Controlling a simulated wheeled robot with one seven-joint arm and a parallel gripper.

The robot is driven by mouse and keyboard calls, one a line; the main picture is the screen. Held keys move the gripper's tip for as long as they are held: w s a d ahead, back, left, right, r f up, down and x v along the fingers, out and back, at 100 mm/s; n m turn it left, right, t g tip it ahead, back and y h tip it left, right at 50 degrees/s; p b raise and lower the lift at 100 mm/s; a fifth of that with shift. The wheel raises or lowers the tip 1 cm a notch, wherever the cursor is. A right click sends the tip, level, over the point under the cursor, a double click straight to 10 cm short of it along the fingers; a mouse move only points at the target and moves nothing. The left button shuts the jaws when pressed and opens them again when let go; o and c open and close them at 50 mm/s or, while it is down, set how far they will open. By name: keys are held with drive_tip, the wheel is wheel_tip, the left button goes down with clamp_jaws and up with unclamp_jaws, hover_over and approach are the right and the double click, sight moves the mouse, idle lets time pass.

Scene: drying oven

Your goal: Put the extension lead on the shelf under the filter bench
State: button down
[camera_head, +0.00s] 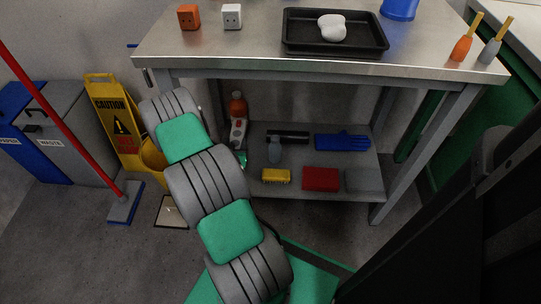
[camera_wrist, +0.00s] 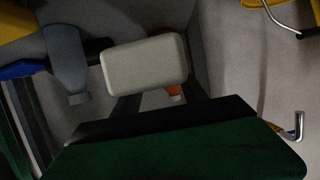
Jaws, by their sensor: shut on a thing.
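The extension lead (camera_head: 238,132) is a white strip with dark sockets, showing beside my arm at the left end of the shelf (camera_head: 308,193) under the filter bench (camera_head: 265,62). In the wrist view the lead (camera_wrist: 145,65) appears as a pale rounded block between my dark fingers. My gripper (camera_wrist: 150,98) is shut on it. In the head view my arm hides most of my gripper. I cannot tell whether the lead touches the shelf.
The shelf holds an orange bottle (camera_head: 237,105), a grey bottle (camera_head: 275,151), a black object (camera_head: 288,136), a blue glove (camera_head: 342,141), a yellow brush (camera_head: 276,176), a red box (camera_head: 321,179) and a grey block (camera_head: 365,180). A caution sign (camera_head: 116,118) stands left.

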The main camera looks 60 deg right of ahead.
wheel_tip(320, 180, down, 9)
drive_tip(key=b, duration=0.3)
drive_tip(key=shift+r, duration=0.3)
drive_tip(key=c, duration=0.6)
unclamp_jaws()
